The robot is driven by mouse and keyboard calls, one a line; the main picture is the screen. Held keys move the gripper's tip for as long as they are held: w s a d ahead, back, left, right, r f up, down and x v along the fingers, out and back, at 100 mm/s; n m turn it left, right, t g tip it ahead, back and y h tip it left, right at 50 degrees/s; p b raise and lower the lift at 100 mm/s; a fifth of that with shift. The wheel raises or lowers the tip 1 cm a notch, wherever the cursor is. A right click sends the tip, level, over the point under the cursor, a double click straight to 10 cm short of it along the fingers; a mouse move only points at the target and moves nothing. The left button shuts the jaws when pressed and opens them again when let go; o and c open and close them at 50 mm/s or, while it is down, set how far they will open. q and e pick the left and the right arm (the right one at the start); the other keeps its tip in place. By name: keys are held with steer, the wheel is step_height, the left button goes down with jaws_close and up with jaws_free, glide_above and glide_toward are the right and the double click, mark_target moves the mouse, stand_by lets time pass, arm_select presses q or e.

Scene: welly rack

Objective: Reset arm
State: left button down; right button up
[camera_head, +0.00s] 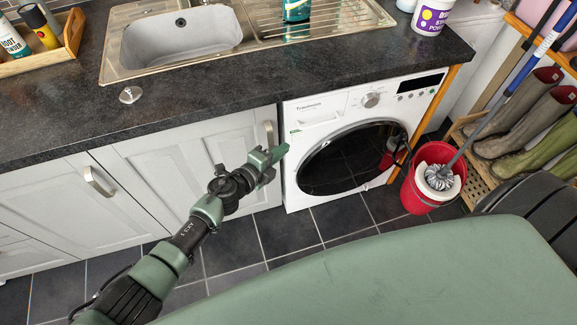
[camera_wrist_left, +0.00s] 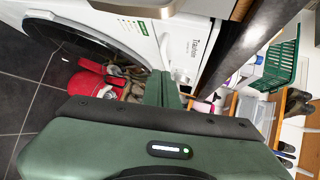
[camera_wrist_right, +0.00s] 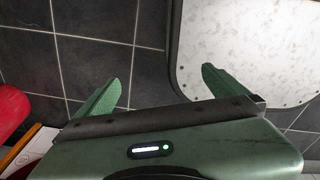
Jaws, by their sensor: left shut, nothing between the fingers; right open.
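My left arm reaches in from the lower left in the head view. Its gripper (camera_head: 277,155) is shut and empty, in front of the grey cupboard doors and just left of the washing machine (camera_head: 310,112). In the left wrist view its green fingers (camera_wrist_left: 162,90) are together, with the washing machine (camera_wrist_left: 185,45) beyond them. My right gripper is out of the head view. In the right wrist view it (camera_wrist_right: 160,85) is open with nothing between its fingers, above dark floor tiles and beside a pale speckled panel (camera_wrist_right: 250,50).
A dark worktop (camera_head: 210,90) with a sink (camera_head: 190,35) runs above the cupboards (camera_head: 190,165). A red mop bucket (camera_head: 415,190) stands right of the washing machine, near a rack of wellies (camera_head: 525,115). The tiled floor before the cupboards is clear.

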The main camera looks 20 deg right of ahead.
arm_select(q)
steer(key=s+a+r+p, duration=0.1)
steer(key=s+r+p, duration=0.15)
steer(key=s, duration=0.45)
steer(key=s+a+f+n+t+y, duration=0.15)
steer(key=a+f+n+y, duration=0.25)
steer(key=a+f+n, duration=0.6)
steer(key=s+a+f+n+g+y, duration=0.1)
steer(key=s+a+f+n+y, duration=0.4)
steer(key=a+f, duration=0.9)
steer(key=s+a+f+n+g+y, duration=0.1)
steer(key=s+a+f+n, duration=0.3)
steer(key=s, duration=0.6)
steer(key=s+a+f+n+g+y, duration=0.1)
steer(key=s+a+f+n+g, duration=0.2)
steer(key=s+a, duration=0.6)
steer(key=s+a+f+n+g+y, duration=0.1)
steer(key=s+a+f+n, duration=0.5)
steer(key=s, duration=0.6)
steer(key=shift+a+f+g+y, duration=0.3)
steer(key=shift+f+g+y, duration=0.1)
steer(key=shift+g, duration=0.25)
arm_select(e)
steer(key=r, duration=0.1)
steer(key=w+r, duration=0.2)
steer(key=shift+a+r, duration=0.2)
steer(key=shift+r, duration=0.1)
